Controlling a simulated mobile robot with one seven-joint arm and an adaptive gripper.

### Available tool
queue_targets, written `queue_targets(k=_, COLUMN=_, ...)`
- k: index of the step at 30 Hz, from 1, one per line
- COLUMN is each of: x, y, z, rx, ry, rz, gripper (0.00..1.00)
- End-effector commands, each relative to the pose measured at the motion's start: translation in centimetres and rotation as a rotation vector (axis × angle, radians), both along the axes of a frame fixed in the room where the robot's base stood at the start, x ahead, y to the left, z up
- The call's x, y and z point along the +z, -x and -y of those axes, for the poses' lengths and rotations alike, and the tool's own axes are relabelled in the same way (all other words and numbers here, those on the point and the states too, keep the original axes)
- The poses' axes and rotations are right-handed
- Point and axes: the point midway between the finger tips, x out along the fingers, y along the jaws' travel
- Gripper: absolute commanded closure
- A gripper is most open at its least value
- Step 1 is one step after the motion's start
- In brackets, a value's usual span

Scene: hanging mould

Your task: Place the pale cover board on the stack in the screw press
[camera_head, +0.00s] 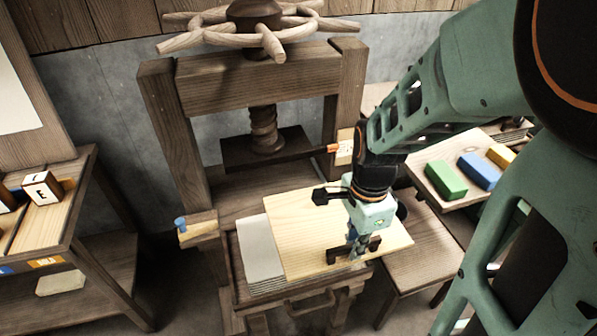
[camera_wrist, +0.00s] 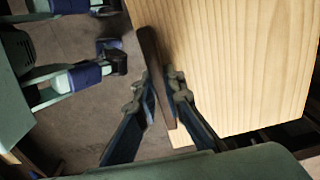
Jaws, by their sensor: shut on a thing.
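The pale cover board (camera_head: 300,228) has light wood grain and a dark handle bar (camera_head: 338,254). My gripper (camera_head: 356,247) is shut on this handle near the board's front right part. In the wrist view the fingers (camera_wrist: 161,88) pinch the dark bar, and the board (camera_wrist: 240,60) fills the right side. The stack (camera_head: 258,252) shows as a white strip at the board's left, on the bed of the wooden screw press (camera_head: 258,76). The board overlaps the stack and extends to its right. The rest of the stack is hidden, and I cannot tell whether they touch.
The press's dark platen (camera_head: 240,153) hangs on its screw behind the board. A blue-topped peg (camera_head: 181,224) stands at the left. A side table (camera_head: 428,250) is at the right, near a shelf with green (camera_head: 446,180), blue and yellow blocks. A left bench (camera_head: 70,205) holds letter blocks.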

Motion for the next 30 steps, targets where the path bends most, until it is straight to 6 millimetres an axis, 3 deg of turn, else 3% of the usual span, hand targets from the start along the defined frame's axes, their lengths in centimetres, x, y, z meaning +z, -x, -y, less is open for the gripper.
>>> queue_targets(k=1, x=-1.2, y=-0.6, z=-1.3, rx=0.008, ry=0.000, rz=0.000, gripper=1.00)
queue_targets(k=7, x=-3.4, y=-2.6, z=-5.8, rx=0.009, ry=0.000, rz=0.000, gripper=1.00)
queue_targets(k=12, x=-6.3, y=-3.4, z=-7.7, rx=0.004, ry=0.000, rz=0.001, gripper=1.00)
queue_targets(k=23, x=-8.1, y=-4.2, z=-9.5, rx=0.004, ry=0.000, rz=0.001, gripper=1.00)
queue_targets(k=30, x=-11.0, y=-4.4, z=-9.9, rx=0.002, ry=0.000, rz=0.001, gripper=1.00)
